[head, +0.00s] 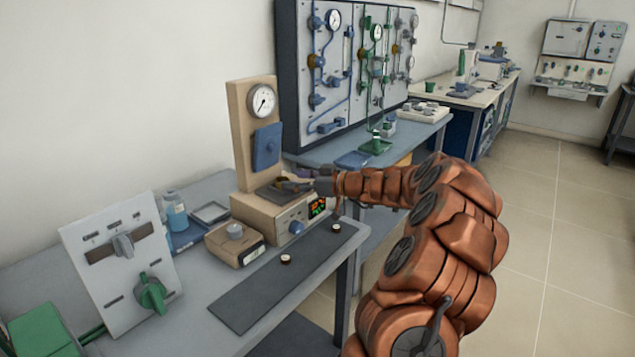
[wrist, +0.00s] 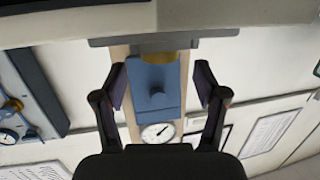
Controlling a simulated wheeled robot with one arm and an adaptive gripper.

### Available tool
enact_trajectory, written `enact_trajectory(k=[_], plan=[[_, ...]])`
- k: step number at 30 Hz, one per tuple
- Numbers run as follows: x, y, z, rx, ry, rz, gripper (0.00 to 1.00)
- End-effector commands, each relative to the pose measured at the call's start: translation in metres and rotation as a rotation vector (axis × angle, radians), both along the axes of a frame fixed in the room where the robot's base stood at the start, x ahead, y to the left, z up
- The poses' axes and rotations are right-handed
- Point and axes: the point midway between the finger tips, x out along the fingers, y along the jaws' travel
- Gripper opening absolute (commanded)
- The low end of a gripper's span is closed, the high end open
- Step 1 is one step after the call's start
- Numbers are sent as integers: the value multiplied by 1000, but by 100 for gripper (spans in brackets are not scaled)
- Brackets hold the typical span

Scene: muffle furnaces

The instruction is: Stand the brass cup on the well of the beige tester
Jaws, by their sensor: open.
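The beige tester (head: 262,213) stands on the bench, with a gauge and a blue block on its upright column. Its dark well plate (head: 270,193) lies on the base below the block. My gripper (head: 283,183) is over this plate, reaching in from the right. In the wrist view, which is upside down, my gripper (wrist: 160,82) is open, its fingers apart on either side of the blue block. A brass-coloured piece, seemingly the brass cup (wrist: 158,57), shows between the block and the grey plate (wrist: 165,40). The fingers do not touch it. Its exact seating is unclear.
A small beige box (head: 234,243) with a knob stands left of the tester. A dark mat (head: 270,285) with two small round pieces lies in front.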

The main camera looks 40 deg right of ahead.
Motion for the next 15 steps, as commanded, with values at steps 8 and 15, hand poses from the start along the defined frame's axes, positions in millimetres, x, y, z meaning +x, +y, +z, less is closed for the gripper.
enact_trajectory(k=[8, 15], plan=[[-50, -24, 10, 0, -4, -6, 72], [-78, -36, 14, 0, -2, -2, 72]])
